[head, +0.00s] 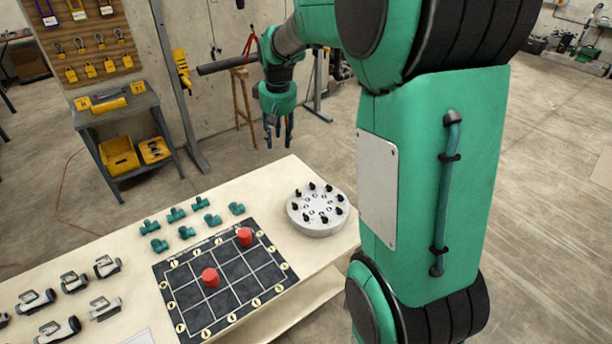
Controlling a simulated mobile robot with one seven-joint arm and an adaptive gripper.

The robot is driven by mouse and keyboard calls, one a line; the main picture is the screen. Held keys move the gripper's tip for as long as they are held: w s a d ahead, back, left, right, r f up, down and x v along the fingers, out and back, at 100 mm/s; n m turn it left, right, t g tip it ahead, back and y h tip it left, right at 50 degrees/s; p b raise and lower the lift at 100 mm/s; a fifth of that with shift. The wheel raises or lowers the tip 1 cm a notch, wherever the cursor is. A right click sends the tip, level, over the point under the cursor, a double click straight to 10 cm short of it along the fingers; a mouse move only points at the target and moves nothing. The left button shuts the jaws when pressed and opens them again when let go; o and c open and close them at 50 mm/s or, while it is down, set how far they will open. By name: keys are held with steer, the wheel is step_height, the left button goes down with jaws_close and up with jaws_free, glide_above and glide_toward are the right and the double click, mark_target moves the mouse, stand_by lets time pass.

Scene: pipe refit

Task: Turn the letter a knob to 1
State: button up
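A round light grey dial unit (316,226) stands on the cream table near its far right corner. Several small black knobs (312,187) form a ring on its top, with small pale markings inside the ring. The letters and numbers are too small to read, so I cannot tell which knob is letter a or how it is set. My gripper (279,144) hangs beyond the table's far edge, up and to the left of the dial unit in the picture. Its dark fingers point down, look apart and hold nothing that I can see.
Several green pipe fittings (176,214) and grey valve parts (107,266) sit further left. My green arm hides the right side.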

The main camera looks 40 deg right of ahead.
steer(key=w+d+f+g+p, duration=0.1)
steer(key=w+d+f+p, duration=0.1)
steer(key=w+d+f, duration=0.9)
steer(key=g+p, duration=0.1)
steer(key=p, duration=0.1)
glide_above(312, 186)
steer(key=d, duration=0.1)
step_height(312, 186, down, 14)
steer(key=shift+w+y, duration=0.25)
steer(key=shift+y, duration=0.05)
steer(key=shift+f, duration=0.15)
step_height(312, 186, down, 14)
steer(key=shift+r, duration=0.25)
steer(key=shift+c, duration=0.5)
jaws_close()
